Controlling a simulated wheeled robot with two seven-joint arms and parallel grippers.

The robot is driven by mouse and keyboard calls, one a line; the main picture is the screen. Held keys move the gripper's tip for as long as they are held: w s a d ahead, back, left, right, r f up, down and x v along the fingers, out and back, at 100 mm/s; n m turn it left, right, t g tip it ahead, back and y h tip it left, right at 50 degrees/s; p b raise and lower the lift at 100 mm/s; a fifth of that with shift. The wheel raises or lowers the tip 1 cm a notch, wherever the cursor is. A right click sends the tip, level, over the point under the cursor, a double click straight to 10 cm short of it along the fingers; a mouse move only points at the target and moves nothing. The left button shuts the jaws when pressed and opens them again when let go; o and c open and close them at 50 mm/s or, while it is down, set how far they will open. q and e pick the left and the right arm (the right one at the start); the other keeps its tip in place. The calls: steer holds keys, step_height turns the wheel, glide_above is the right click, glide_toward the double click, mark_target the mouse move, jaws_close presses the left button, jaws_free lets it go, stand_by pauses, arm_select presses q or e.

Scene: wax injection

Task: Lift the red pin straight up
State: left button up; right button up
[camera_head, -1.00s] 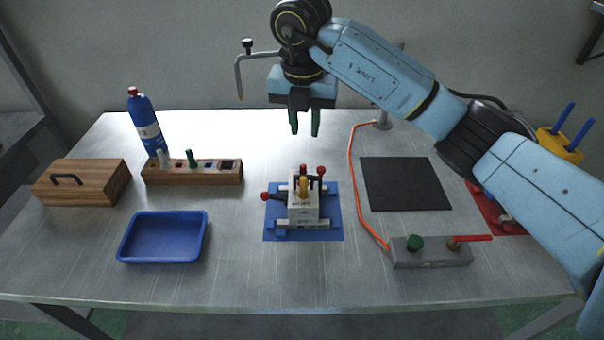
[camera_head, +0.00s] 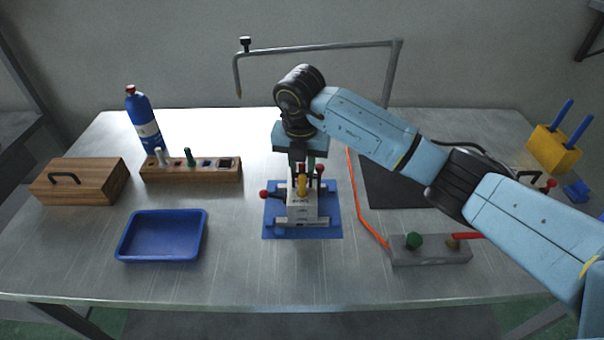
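The light grey wax mould (camera_head: 303,210) stands on a blue mat (camera_head: 333,230) in the middle of the table. It has a yellow part (camera_head: 302,186) on its front, a red-tipped pin (camera_head: 320,169) at its top right and a red knob (camera_head: 264,194) at its left side. Another red pin, at the top middle, is largely hidden by my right gripper (camera_head: 302,165). Contact with the pin cannot be made out. My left gripper is not in view.
A blue tray (camera_head: 128,250), a wooden block with several holes (camera_head: 190,174), a wooden box (camera_head: 80,183) and a blue bottle (camera_head: 143,121) stand left. Right are an orange cable (camera_head: 357,195), a black mat (camera_head: 378,186) and a grey control block (camera_head: 430,256).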

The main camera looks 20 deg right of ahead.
steer(key=shift+c, duration=0.4)
jaws_close()
